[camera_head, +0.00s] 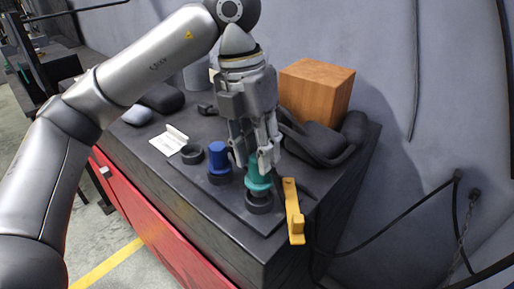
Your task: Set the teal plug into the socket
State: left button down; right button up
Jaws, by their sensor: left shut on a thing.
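My left gripper (255,160) points down over the front part of the dark bench top and is shut on the teal plug (258,181). The teal plug is upright, its upper part partly hidden by the fingers. A black ring-shaped socket (259,205) is directly below the plug. The plug's lower end meets the socket's opening in the picture; I cannot tell how deep it sits. A blue plug (219,157) stands upright in a second black socket to the left. A third black ring (192,154) further left is empty. My right gripper is not in view.
A yellow bracket (293,211) lies close to the right of the teal plug, at the bench edge. A wooden block (316,92) and black padded shapes (318,142) stand behind the gripper. A white piece (169,140) lies at left. Cables hang on the right wall.

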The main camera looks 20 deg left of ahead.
pick_arm(q)
jog(key=shift+f+b, duration=1.35)
jog(key=shift+f, duration=0.35)
jog(key=c, duration=1)
grip_release()
jog(key=shift+r, duration=0.1)
jog(key=r, duration=0.4)
jog(key=a+r, duration=0.1)
jog(key=r, duration=0.3)
jog(key=a+r, duration=0.1)
jog(key=r, duration=0.3)
jog(key=shift+w, duration=0.2)
jog(key=shift+f, duration=0.1)
